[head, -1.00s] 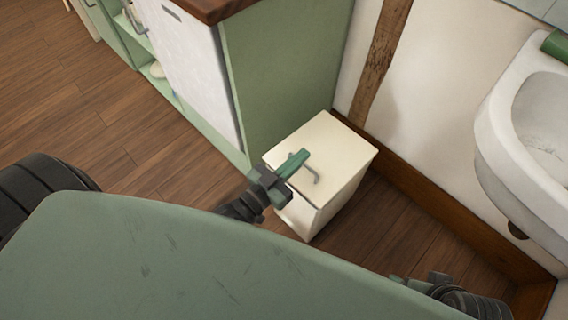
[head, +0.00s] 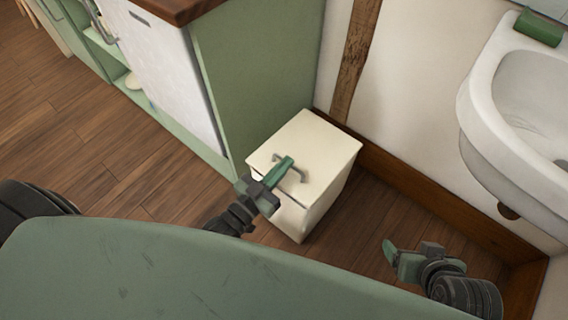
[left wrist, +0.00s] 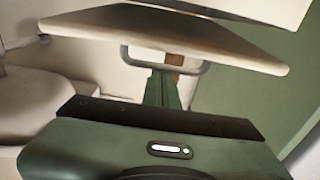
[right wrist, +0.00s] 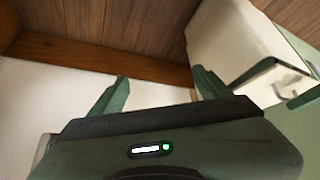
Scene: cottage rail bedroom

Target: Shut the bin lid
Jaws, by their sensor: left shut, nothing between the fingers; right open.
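The cream bin (head: 330,185) stands on the floor beside the green cabinet. Its lid (head: 315,140) lies almost flat over the top, with a narrow dark gap at the front edge. The lid with its grey handle (left wrist: 190,62) also shows in the left wrist view, with a gap between lid and body. My left gripper (head: 284,165) is shut and empty, its fingertips at the handle; I cannot tell whether they touch. My right gripper (head: 389,250) is open and empty, low to the right of the bin; its fingers show in the right wrist view (right wrist: 158,92).
The green cabinet (head: 255,70) is close on the bin's left. A wall with a wooden post (head: 353,60) and brown skirting is behind it. A white basin (head: 490,120) sticks out at the right. A green surface (head: 150,275) fills the front.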

